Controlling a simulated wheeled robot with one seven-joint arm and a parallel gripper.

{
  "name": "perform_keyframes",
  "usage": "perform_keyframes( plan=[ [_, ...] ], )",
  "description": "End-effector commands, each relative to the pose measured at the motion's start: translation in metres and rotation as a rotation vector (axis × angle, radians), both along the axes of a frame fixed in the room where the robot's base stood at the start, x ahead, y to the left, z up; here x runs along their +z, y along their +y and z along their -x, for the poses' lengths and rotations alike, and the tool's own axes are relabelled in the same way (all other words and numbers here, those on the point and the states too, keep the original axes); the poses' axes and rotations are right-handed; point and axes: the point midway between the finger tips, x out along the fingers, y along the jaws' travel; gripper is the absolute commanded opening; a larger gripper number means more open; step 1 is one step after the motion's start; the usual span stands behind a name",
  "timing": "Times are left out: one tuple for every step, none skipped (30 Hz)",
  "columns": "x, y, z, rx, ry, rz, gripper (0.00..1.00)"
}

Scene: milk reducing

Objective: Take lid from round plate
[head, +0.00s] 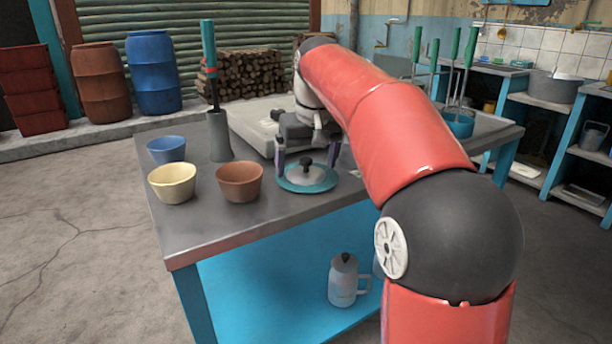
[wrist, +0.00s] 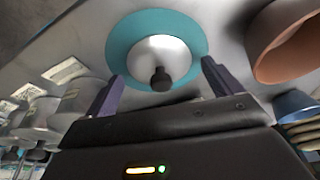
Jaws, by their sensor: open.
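The lid (head: 305,172) is a silver dome with a black knob, lying on the round teal plate (head: 288,184) on the metal table. In the wrist view the lid (wrist: 160,56) sits on the plate (wrist: 122,38), with its black knob toward my gripper. My gripper (head: 307,158) is open and empty, right by the lid in the head view. In the wrist view the two fingers of my gripper (wrist: 160,84) stand apart on either side of the knob, not touching it.
Brown (head: 240,181), cream (head: 173,182) and blue (head: 167,149) bowls stand left of the plate. A grey holder (head: 219,136) with a green-handled tool stands behind them. A pale flat appliance (head: 255,122) lies behind the gripper. A jug (head: 343,281) stands on the lower shelf.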

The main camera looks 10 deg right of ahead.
Motion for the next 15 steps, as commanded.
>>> perform_keyframes(
  plan=[
    [-0.0048,0.0001,-0.001,0.0,0.0,0.0,0.91],
    [-0.006,0.0001,-0.0015,0.0,0.0,0.0,0.91],
    [-0.0069,0.0001,-0.0018,0.0,-0.001,0.0,0.91],
    [-0.0071,0.0001,-0.0018,0.0,-0.001,0.0,0.91],
    [-0.007,0.0001,-0.0019,0.0,-0.001,0.0,0.91],
    [-0.0068,0.0001,-0.0019,0.0,-0.001,0.001,0.91],
    [-0.0067,0.0001,-0.002,0.0,-0.001,0.001,0.91],
    [-0.0067,0.0001,-0.002,0.0,-0.001,0.0,0.91],
    [-0.0067,0.0001,-0.0018,0.0,-0.001,0.001,0.91],
    [-0.0067,0.0001,-0.0018,0.0,-0.001,0.0,0.88],
    [-0.0066,0.0001,-0.0018,0.0,-0.001,0.001,0.84],
    [-0.0066,0.0001,-0.0018,0.0,-0.001,0.001,0.79],
    [-0.0066,0.0001,-0.0018,0.0,-0.001,0.0,0.75],
    [-0.0066,0.0,-0.0018,0.0,-0.001,0.001,0.71],
    [-0.0065,0.0,-0.0018,0.0,-0.001,0.001,0.66]
  ],
)
